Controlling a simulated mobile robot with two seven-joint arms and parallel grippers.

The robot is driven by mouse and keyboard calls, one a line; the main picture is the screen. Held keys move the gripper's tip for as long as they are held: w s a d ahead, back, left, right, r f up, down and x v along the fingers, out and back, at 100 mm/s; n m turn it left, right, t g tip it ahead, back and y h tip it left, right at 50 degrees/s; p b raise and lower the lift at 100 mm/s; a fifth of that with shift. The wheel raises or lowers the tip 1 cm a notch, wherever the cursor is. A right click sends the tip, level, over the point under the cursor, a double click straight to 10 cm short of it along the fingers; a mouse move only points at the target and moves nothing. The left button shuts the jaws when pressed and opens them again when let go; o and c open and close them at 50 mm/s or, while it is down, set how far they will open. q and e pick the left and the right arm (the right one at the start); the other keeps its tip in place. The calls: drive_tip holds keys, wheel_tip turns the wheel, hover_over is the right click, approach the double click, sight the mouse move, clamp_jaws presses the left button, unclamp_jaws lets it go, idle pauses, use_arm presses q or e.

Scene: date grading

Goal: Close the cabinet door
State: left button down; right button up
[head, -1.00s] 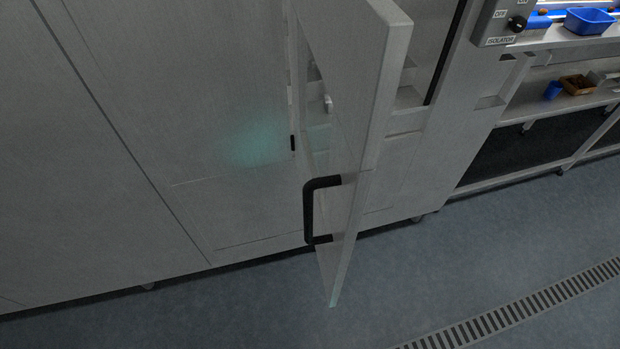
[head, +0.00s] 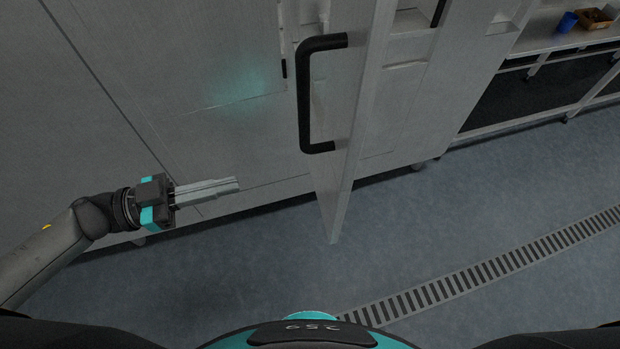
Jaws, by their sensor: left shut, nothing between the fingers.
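The grey cabinet door (head: 345,130) stands open, swung out from the cabinet (head: 190,70) towards me and seen almost edge-on. Its black bar handle (head: 306,95) is on the door's left-facing side. My left gripper (head: 236,184) is shut and empty. It is to the left of the door and below the handle in the picture, apart from both. My right gripper is not in view.
A floor drain grate (head: 470,280) runs across the blue-grey floor at the lower right. A shelf unit at the upper right holds a blue cup (head: 567,21) and a brown box (head: 595,18). The floor around the door's lower end is clear.

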use_arm(q)
drive_tip(key=p, duration=0.2)
approach(328, 169)
drive_tip(key=shift+g, duration=0.3)
drive_tip(key=x, duration=0.7)
drive_tip(key=shift+a+r, duration=0.1)
drive_tip(key=shift+r, duration=0.05)
drive_tip(key=shift+w, duration=0.1)
